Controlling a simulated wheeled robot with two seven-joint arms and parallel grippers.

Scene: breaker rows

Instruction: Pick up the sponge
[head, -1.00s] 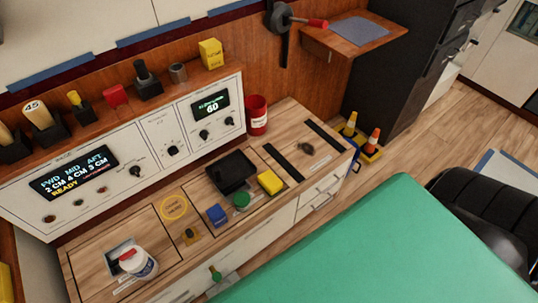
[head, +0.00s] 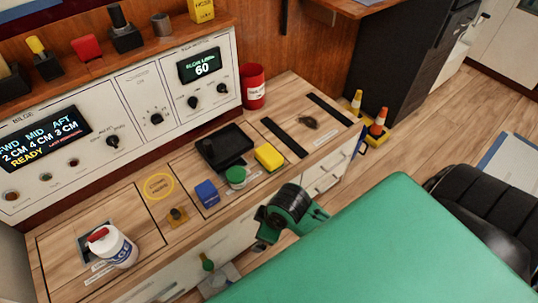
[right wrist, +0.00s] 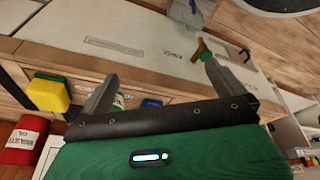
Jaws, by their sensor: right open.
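The sponge (head: 269,157) is a yellow block lying on the wooden counter, right of a small jar with a green lid (head: 236,176). In the right wrist view a yellow block (right wrist: 47,95) with a green edge, which looks like the sponge, is at the left, outside the fingers. My right gripper (right wrist: 160,85) is open and empty, with its fingers apart. In the head view its black and green wrist shows in front of the counter's front edge, nearer than the sponge and apart from it. My left gripper is not in view.
A black tray (head: 224,146) is behind the jar, and a blue block (head: 206,193) left of it. A red can (head: 253,87) stands at the back. A white bottle (head: 112,246) is at the left. Black strips (head: 284,137) lie right of the sponge. A green knob (head: 207,262) projects from the front.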

